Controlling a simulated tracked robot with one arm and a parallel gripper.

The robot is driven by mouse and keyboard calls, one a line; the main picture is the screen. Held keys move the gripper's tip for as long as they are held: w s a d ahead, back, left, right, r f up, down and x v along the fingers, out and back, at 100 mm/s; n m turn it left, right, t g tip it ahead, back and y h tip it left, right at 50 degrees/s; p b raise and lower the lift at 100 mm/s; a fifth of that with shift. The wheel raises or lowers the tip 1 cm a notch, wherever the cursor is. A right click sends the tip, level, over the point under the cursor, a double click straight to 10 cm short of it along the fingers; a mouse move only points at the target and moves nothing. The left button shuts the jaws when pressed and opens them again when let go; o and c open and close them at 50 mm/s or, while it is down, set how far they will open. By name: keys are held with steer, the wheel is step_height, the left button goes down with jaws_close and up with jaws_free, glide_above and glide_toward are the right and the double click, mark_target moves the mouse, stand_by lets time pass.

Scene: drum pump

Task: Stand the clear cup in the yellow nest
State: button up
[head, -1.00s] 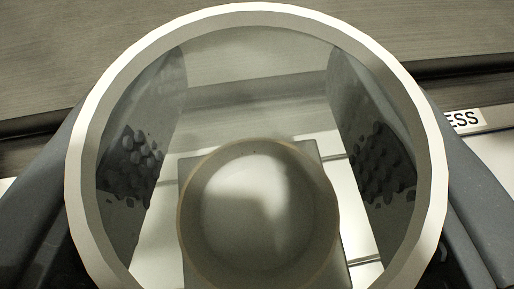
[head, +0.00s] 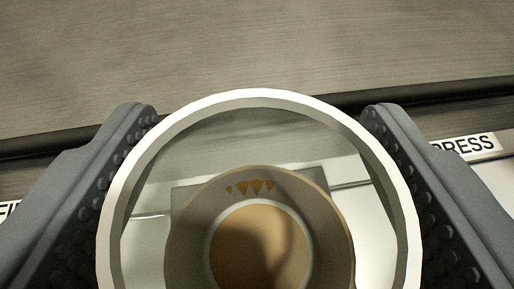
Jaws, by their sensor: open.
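The clear cup (head: 262,100) is seen from above, its pale rim filling the lower middle of the head view. Its near side is cut off by the bottom edge. My gripper (head: 259,118) is open, with one grey studded finger on each side of the rim. A narrow gap shows beside the rim at the upper part of each finger; lower down I cannot tell whether they touch. Through the cup I see a tan disc and a few small orange triangles. No clear outline of the yellow nest shows, so I cannot tell how the cup is seated.
A white label ending in "PRESS" (head: 464,147) is on the right, partly behind the finger. A dark edge strip (head: 440,97) crosses behind the cup. Beyond it a brushed grey surface (head: 250,45) is bare.

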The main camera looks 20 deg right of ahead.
steer(key=v, duration=1)
steer(key=shift+a+r, duration=0.1)
steer(key=shift+s+a+r, duration=0.15)
steer(key=shift+s+a, duration=0.1)
steer(key=shift+s, duration=0.45)
